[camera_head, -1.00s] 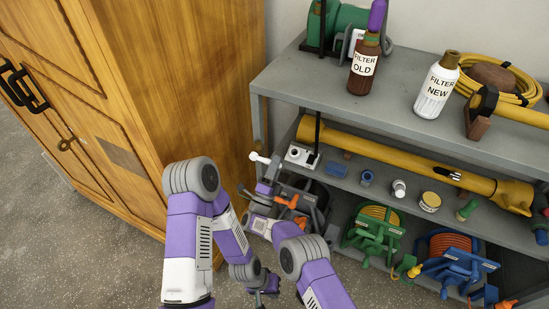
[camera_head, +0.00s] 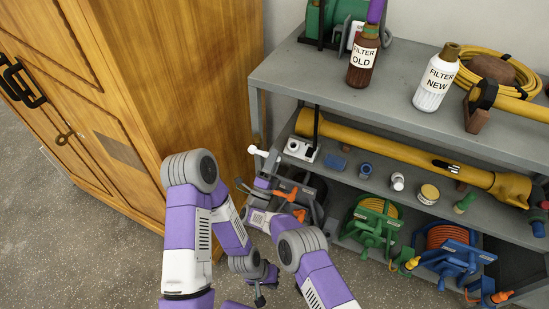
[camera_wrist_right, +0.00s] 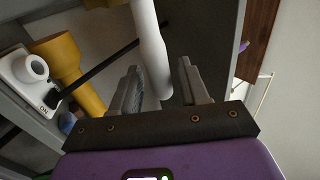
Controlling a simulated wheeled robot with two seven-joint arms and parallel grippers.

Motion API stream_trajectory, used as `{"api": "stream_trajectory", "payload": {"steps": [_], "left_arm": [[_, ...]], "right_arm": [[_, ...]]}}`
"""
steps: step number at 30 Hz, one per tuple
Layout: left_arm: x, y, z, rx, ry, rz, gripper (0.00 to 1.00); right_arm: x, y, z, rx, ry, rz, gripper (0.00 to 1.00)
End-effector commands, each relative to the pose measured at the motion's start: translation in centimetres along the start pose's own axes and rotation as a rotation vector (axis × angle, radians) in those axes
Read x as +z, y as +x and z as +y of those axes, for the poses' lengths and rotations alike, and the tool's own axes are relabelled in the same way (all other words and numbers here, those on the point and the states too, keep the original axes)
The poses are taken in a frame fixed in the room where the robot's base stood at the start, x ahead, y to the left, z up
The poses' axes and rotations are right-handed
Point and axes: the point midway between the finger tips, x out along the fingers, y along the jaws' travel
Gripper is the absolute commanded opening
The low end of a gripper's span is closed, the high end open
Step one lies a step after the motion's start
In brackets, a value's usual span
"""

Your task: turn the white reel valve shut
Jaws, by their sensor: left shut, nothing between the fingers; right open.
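The white valve handle (camera_head: 258,151) shows at the left end of the middle shelf in the head view, by the cabinet. In the right wrist view a white rod (camera_wrist_right: 149,50), which looks like this handle, comes down from the top, its lower end in line with the gap between the fingers. My right gripper (camera_head: 265,170) is just below the handle; in the wrist view its two grey fingers (camera_wrist_right: 160,88) stand apart, one on each side of the rod. Contact cannot be told. My left gripper (camera_head: 261,297) is shut and empty, low over the floor.
A white switch box (camera_head: 300,149) and a yellow tube (camera_head: 400,155) lie close right of the handle. Green (camera_head: 374,222) and blue (camera_head: 452,250) reels stand below. A wooden cabinet (camera_head: 190,90) borders the left. Bare floor (camera_head: 60,240) is free at lower left.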

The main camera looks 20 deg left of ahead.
Motion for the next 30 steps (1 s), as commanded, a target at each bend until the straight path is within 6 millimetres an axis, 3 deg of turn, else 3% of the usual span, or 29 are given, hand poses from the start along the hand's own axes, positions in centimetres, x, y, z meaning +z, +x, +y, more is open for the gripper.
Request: {"api": "stream_trajectory", "payload": {"steps": [9,15,30], "left_arm": [[0.0,-1.1,0.4,0.0,0.0,0.0,0.0],[0.1,-1.3,0.5,0.0,0.0,0.0,0.0],[0.1,-1.3,0.5,0.0,0.0,0.0,0.0]], "right_arm": [[0.1,-4.9,-0.1,0.003,0.0,-0.004,0.45],[0.1,-7.0,-0.1,0.001,0.001,-0.003,0.45],[0.1,-7.4,0.0,0.001,0.002,-0.002,0.45]]}}
